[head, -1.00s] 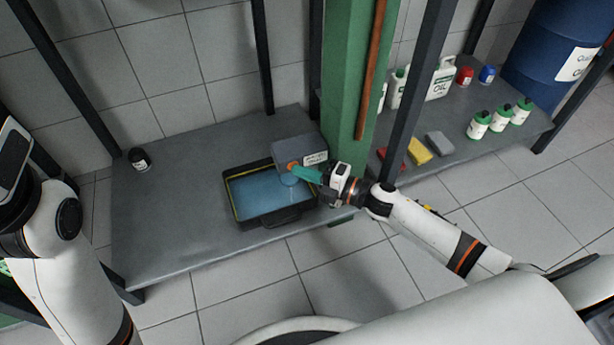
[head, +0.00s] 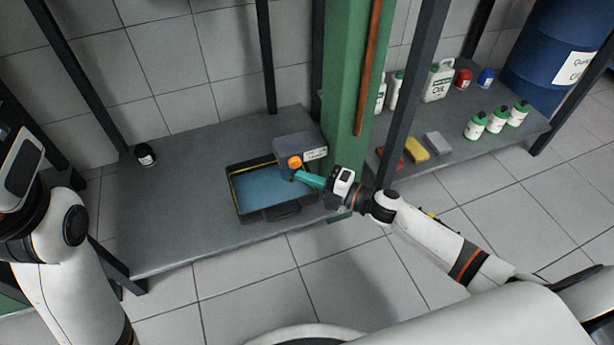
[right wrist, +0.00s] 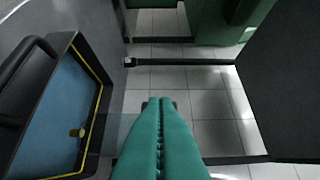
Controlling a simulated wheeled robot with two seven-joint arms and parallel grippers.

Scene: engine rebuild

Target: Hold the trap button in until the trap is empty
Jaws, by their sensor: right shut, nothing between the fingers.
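The trap is a grey box (head: 307,146) with a white label, at the back right corner of a black tray (head: 240,214). Its round orange button (head: 294,162) faces the front and shows uncovered. Blue liquid (head: 256,187) covers the tray floor; it also shows in the right wrist view (right wrist: 50,128). My right gripper (head: 298,176) has teal fingers, shut and empty, with tips just below and in front of the button, apparently apart from it. The shut fingers also show in the right wrist view (right wrist: 160,102). My left arm is at the left edge; its fingers are not visible.
The tray stands on a grey bench (head: 180,215). A green post (head: 345,100) rises close behind my right gripper, and a dark upright (head: 410,90) stands right of it. A small black jar (head: 145,155) is at the back left.

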